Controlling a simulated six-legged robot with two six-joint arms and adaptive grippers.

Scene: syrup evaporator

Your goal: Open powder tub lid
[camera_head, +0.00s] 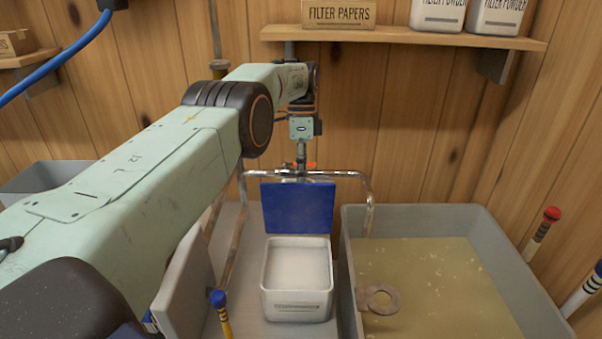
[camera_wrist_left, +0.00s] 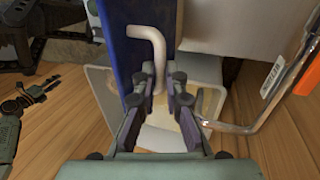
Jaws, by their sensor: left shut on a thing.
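The powder tub (camera_head: 297,306) is a white square box holding white powder (camera_head: 297,265). Its blue lid (camera_head: 298,207) stands upright at the tub's back edge, and the tub's mouth is uncovered. In the left wrist view the lid (camera_wrist_left: 135,45) is on edge, with a pale bent handle (camera_wrist_left: 152,38) projecting from it. My left gripper (camera_wrist_left: 160,88) is shut on this handle. In the head view the gripper (camera_head: 300,165) is behind and above the lid, its fingertips partly hidden. My right gripper is not in view.
A grey basin (camera_head: 350,280) of yellowish liquid stands right of the tub, with a metal pipe (camera_head: 369,195) bending into it. A shelf (camera_head: 400,38) with filter papers (camera_head: 339,13) and filter powder containers (camera_head: 438,15) is above. A blue-capped stick (camera_head: 221,310) stands front left.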

